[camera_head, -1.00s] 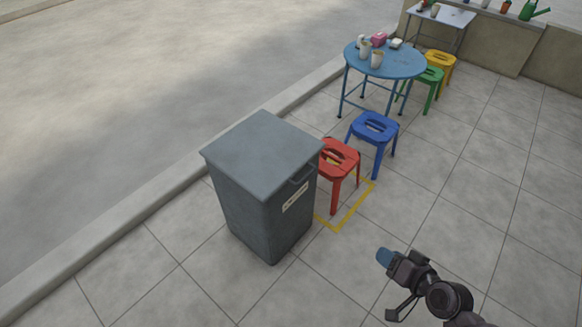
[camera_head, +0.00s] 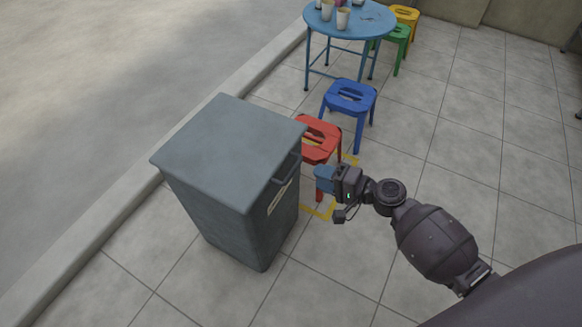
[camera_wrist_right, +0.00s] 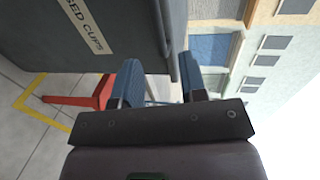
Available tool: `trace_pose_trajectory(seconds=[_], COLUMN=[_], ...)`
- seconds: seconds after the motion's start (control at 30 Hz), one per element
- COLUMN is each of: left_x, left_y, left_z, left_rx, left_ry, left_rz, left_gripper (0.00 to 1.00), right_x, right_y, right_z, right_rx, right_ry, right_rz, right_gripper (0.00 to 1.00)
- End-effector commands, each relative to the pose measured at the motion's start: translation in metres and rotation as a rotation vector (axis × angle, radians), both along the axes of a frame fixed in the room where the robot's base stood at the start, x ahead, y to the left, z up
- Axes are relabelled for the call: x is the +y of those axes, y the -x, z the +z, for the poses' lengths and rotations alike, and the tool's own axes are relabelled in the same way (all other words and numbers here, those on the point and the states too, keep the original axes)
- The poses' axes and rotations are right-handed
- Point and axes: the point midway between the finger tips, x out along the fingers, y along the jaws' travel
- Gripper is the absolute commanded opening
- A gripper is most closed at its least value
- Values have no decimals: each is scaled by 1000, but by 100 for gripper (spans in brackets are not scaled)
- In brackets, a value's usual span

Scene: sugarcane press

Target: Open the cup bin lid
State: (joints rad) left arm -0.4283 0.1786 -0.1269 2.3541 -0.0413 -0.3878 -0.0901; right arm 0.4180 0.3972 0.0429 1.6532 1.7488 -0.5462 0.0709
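The cup bin (camera_head: 225,215) is a dark grey-blue box left of centre in the head view. Its flat lid (camera_head: 230,150) is shut, with a bar handle (camera_head: 287,170) on its right-hand edge. The bin's label (camera_wrist_right: 88,25), partly cut off, shows "SED CUPS" in the wrist view. My right gripper (camera_head: 324,179) is just right of the handle, apart from it in the head view. In the wrist view its two blue fingers (camera_wrist_right: 161,82) are spread, with nothing held between them; the lid edge (camera_wrist_right: 173,40) lies ahead of them. My left gripper is out of view.
A red stool (camera_head: 318,140) stands close behind the bin and my gripper. A blue stool (camera_head: 350,97) and a round blue table (camera_head: 345,22) with cups are farther back. A curb (camera_head: 130,190) runs left of the bin. The paving at right is mostly clear.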

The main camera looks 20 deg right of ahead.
Motion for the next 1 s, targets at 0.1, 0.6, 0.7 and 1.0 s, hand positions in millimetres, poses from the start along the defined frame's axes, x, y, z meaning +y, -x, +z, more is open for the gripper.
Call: trace_pose_trajectory(seconds=[0.1, 0.6, 0.7, 1.0], left_x=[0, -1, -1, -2], left_y=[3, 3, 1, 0], left_z=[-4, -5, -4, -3], left_rx=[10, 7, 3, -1], left_ry=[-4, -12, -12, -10], left_rz=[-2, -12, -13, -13], left_gripper=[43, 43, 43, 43], right_x=[13, 50, 51, 51], right_y=[-16, -63, -64, -64], right_z=[-6, -19, -19, -19], right_rx=[0, 2, 2, 1], right_ry=[0, 1, 1, 2], right_rz=[1, 1, 0, 0], right_gripper=[39, 39, 39, 30])
